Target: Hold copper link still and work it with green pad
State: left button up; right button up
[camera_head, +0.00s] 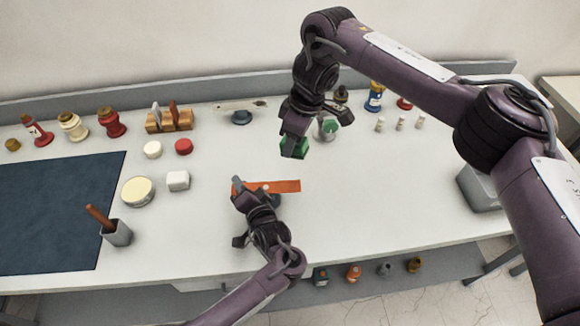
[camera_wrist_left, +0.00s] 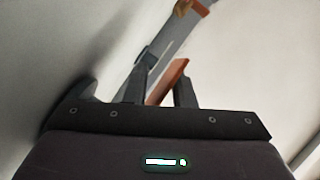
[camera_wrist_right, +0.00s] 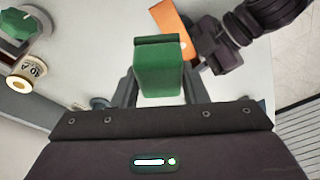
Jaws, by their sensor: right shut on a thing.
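The copper link (camera_head: 284,186) is a flat orange bar near the middle of the white table. My left gripper (camera_head: 252,196) is at its left part. In the left wrist view the link (camera_wrist_left: 170,80) shows between the two fingers, with a gap beside the left finger, so the jaws look open around it. The fingers hide part of the link. My right gripper (camera_wrist_right: 160,88) is shut on the green pad (camera_wrist_right: 158,66), a green block. In the head view the pad (camera_head: 293,147) is held above the table, behind the link and apart from it.
A round green-topped item (camera_head: 329,128) and small pale spools (camera_head: 401,122) stand right of my right gripper. White block (camera_head: 178,181), round tin (camera_head: 138,190) and grey cup (camera_head: 116,233) stand left, beside a dark blue mat (camera_head: 55,215). Table right of the link is clear.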

pick_arm(q)
jog(key=shift+o, duration=1.2)
jog(key=shift+s+d, duration=0.1)
jog(key=shift+s, duration=0.05)
jog(key=v, duration=1.1)
jog(key=shift+s+d+r, duration=0.1)
jog(key=shift+s+r, duration=0.1)
jog(key=shift+s, duration=0.1)
